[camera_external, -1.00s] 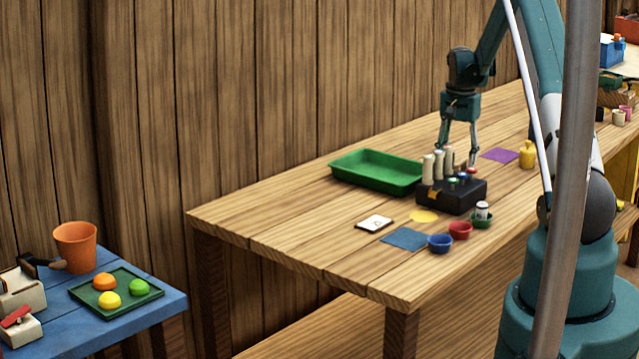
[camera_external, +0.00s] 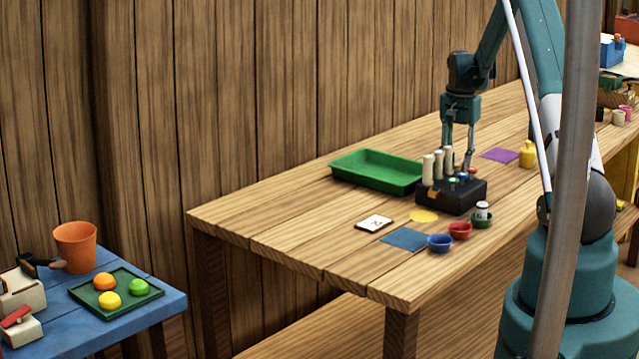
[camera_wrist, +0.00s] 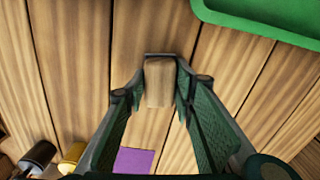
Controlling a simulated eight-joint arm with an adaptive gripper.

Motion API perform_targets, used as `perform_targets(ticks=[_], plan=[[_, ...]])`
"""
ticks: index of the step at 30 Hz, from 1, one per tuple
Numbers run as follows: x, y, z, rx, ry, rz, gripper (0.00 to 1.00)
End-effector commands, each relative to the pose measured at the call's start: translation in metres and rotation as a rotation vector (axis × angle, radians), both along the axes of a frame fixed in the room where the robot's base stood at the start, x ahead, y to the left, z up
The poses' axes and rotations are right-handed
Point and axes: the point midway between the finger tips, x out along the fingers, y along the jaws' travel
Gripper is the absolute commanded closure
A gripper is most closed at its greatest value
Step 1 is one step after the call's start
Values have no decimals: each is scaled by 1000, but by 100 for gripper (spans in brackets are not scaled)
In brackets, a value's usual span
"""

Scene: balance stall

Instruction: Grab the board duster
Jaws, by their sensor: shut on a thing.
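The board duster (camera_wrist: 159,84) shows in the wrist view as a small pale wooden block with a dark strip along its far edge. My gripper (camera_wrist: 163,92) has one finger on each side of it and is shut on it. In the external view my gripper (camera_external: 457,163) points straight down to the table behind the black holder. The duster is hidden there behind the holder and its pegs. I cannot tell whether the duster touches the table.
A black holder (camera_external: 462,203) with pale pegs stands just in front of my gripper. A green tray (camera_external: 345,175) lies to its left. A purple sheet (camera_external: 500,155) and a yellow bottle (camera_external: 527,154) are to the right. The table's left part is clear.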

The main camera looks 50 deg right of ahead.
Motion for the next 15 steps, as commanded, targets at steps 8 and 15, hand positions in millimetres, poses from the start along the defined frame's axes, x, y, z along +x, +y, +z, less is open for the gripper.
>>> perform_targets(ticks=[8,15], plan=[[0,0,2,0,0,0,86],[0,0,18,0,0,0,86]])
